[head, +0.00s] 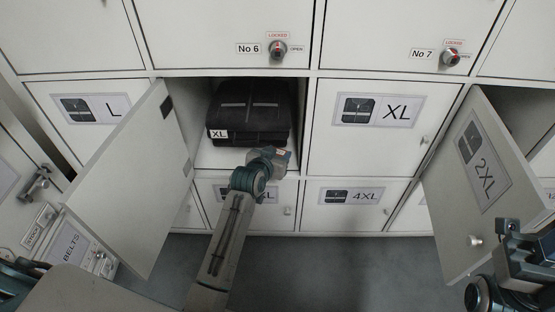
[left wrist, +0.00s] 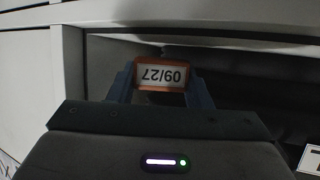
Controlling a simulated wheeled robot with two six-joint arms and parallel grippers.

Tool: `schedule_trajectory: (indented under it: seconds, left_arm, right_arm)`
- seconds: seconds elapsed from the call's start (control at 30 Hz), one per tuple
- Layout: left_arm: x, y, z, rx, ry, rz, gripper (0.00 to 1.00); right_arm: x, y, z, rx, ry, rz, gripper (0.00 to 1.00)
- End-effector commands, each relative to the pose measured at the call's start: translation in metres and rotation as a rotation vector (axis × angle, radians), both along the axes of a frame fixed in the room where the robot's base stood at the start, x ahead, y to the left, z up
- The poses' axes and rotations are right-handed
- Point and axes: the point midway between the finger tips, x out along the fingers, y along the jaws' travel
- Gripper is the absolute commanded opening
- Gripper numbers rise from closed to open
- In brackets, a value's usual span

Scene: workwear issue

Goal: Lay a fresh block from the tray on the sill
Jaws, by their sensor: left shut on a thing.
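My left gripper (head: 272,157) is at the front of an open compartment, low at its front edge. It is shut on a small block with an orange rim (head: 282,160). In the left wrist view the block (left wrist: 161,76) sits between the two blue fingers, its white label reading 09/27 upside down. The sill (head: 225,167) is the pale bottom edge of this compartment; whether the block touches it I cannot tell. My right gripper (head: 525,245) is partly in view at the right edge, and its jaws are unclear. I cannot make out a tray.
A black folded garment stack (head: 248,115) tagged XL lies inside the compartment. Its door (head: 135,180) stands open on the left. A 2XL door (head: 485,185) hangs open at right, near my right arm. The XL door (head: 365,130) is closed. Grey floor shows below.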

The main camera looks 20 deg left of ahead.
Motion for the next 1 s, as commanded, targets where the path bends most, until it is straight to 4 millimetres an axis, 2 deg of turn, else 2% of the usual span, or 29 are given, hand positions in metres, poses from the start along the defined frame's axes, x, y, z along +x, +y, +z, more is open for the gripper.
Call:
schedule_trajectory:
  seconds: [0.03, 0.1, 0.43, 0.47, 0.57, 0.87, 1.0]
  left_arm:
    - [0.004, -0.001, -0.010, 0.000, 0.001, 0.000, 0.23]
    - [0.002, 0.000, -0.017, 0.000, 0.001, 0.000, 0.23]
    - [0.002, 0.000, -0.017, 0.000, 0.001, 0.000, 0.23]
    - [0.002, 0.000, -0.017, 0.000, 0.001, 0.000, 0.47]
    - [0.002, 0.000, -0.017, 0.000, 0.000, 0.000, 0.66]
    - [0.002, 0.000, -0.016, 0.000, -0.001, 0.000, 0.67]
    - [-0.009, 0.001, -0.009, 0.000, 0.001, 0.000, 0.67]
  right_arm:
    - [0.001, 0.000, -0.009, 0.002, 0.001, -0.002, 0.36]
    - [0.001, 0.000, -0.010, 0.009, -0.004, -0.008, 0.36]
    - [0.001, 0.000, -0.003, 0.024, -0.021, -0.012, 0.36]
    - [0.001, 0.000, -0.003, 0.023, -0.020, -0.012, 0.36]
    - [0.001, 0.000, -0.004, 0.020, -0.018, -0.011, 0.36]
    - [0.001, 0.000, -0.005, 0.020, -0.017, -0.010, 0.36]
    - [0.001, -0.001, 0.002, 0.022, -0.017, -0.009, 0.36]
